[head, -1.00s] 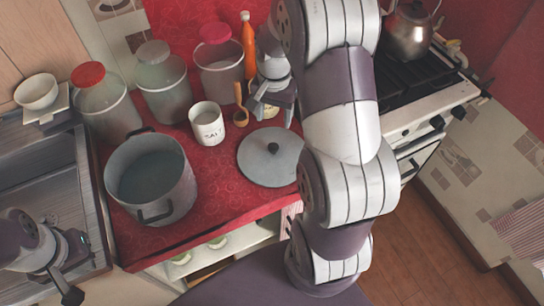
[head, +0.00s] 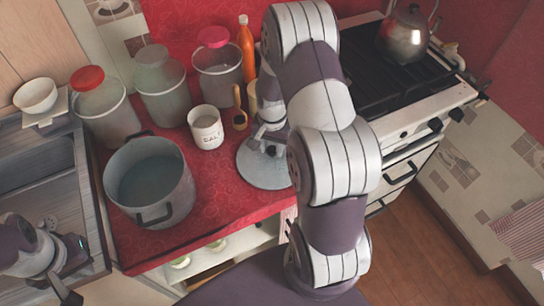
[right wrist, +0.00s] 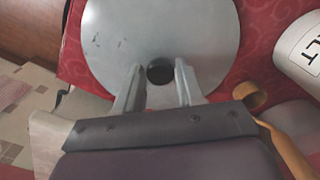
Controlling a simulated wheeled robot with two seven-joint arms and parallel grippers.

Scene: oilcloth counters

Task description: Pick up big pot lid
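The big pot lid (head: 262,172), a grey disc with a dark knob, lies flat on the red counter right of the pot. My arm hides its right part in the head view. My right gripper (head: 268,142) is over the lid at its knob. In the right wrist view the lid (right wrist: 115,35) fills the top, and the open fingers of the right gripper (right wrist: 158,72) stand on either side of the dark knob (right wrist: 160,73), with gaps beside it. My left gripper (head: 68,275) is at the lower left by the sink; its fingers are not clear.
The big grey pot (head: 150,180) stands left of the lid. The white salt jar (head: 206,128) and a wooden spoon (head: 239,118) are close behind the lid. Several lidded jars and an orange bottle (head: 247,50) line the back. The stove with a kettle (head: 406,35) is at right.

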